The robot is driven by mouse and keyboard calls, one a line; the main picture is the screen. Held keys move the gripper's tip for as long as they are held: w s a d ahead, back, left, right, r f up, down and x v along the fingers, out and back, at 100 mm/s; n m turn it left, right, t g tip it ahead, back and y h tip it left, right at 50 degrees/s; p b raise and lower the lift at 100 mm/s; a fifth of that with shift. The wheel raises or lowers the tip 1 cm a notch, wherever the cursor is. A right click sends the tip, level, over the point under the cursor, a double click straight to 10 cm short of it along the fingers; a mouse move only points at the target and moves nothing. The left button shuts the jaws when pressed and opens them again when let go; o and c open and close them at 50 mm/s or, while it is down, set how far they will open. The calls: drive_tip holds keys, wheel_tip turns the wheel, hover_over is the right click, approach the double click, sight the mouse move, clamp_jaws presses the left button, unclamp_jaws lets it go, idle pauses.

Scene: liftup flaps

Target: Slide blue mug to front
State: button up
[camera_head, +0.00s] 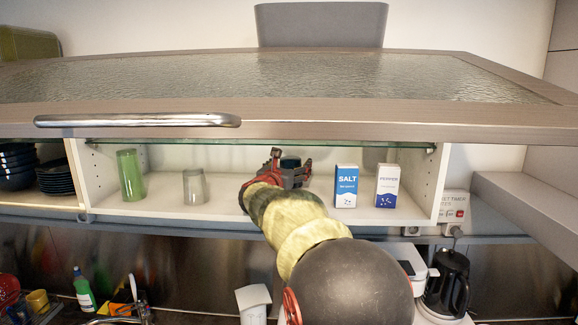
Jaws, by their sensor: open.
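A dark blue mug (290,162) stands at the back of the open cabinet shelf (230,207), mostly hidden behind my gripper. Only its upper part shows. My gripper (292,164) reaches into the cabinet at the end of my arm. Its jaws are open, with one finger on the left of the mug and one on the right. I cannot tell whether the fingers touch the mug.
A green glass (131,175) and a clear glass (195,187) stand left of my arm. A salt box (346,186) and a pepper box (387,186) stand to the right. The raised flap (300,120) hangs above.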

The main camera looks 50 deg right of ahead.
drive_tip(key=c, duration=0.4)
drive_tip(key=c, duration=1.1)
